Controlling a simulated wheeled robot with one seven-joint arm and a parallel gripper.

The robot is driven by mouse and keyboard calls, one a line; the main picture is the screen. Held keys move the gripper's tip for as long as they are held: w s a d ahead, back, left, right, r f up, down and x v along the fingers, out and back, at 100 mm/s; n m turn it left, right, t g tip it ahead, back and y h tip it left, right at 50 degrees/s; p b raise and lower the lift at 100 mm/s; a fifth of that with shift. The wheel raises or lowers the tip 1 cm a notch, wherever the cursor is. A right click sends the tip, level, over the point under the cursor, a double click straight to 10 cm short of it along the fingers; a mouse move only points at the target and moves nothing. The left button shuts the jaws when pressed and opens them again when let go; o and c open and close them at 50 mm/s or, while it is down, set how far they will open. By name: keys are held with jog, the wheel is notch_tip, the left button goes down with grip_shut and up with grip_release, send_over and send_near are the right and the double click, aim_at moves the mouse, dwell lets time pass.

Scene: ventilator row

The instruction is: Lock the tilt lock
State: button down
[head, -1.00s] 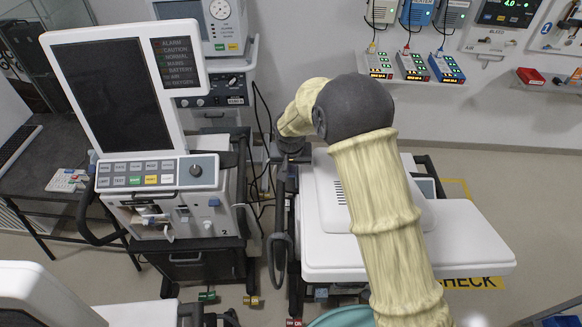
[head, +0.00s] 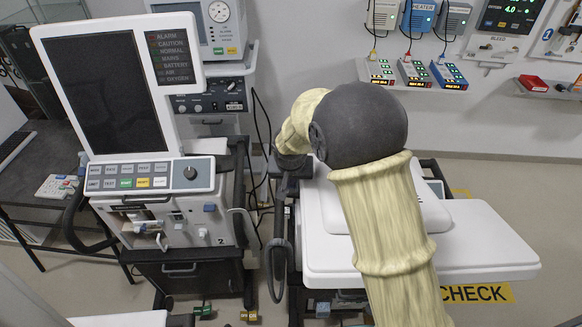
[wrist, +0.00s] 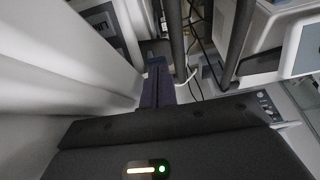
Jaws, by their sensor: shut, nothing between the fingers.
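I cannot make out for certain which part is the tilt lock. A ventilator marked 2 stands at left in the head view, with a tilted screen (head: 108,95) above a button panel with a dark knob (head: 190,172). In the wrist view my gripper (wrist: 157,82) shows as dark fingers closed together, with nothing held. They point into a narrow gap beside a large white housing (wrist: 60,60) and dark upright posts (wrist: 236,42). In the head view my arm's end reaches just right of the ventilator, and its fingers are not clear there.
A white-topped cart (head: 470,245) stands under and right of my arm. A dark curved handle (head: 279,262) and hanging cables lie between it and the ventilator. A second machine (head: 215,35) stands behind. A wall shelf (head: 415,86) holds small boxes. Floor shows at far right.

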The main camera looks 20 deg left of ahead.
jog(key=shift+r, duration=0.1)
jog(key=shift+r+p, duration=0.45)
jog(key=shift+r, duration=0.3)
jog(key=r+p, duration=0.3)
jog(key=r, duration=0.1)
jog(key=shift+w+a+r, duration=0.1)
jog(key=shift+w+a, duration=0.05)
jog(key=shift+w, duration=0.15)
jog(key=shift+s+r+b, duration=0.1)
jog(key=shift+s+b, duration=0.05)
jog(key=shift+b, duration=0.25)
jog(key=s+d+r+b, duration=0.1)
jog(key=s+r+b, duration=0.2)
jog(key=s+r, duration=0.2)
jog(key=v, duration=0.2)
jog(key=shift+d+r, duration=0.25)
jog(key=shift+d, duration=0.05)
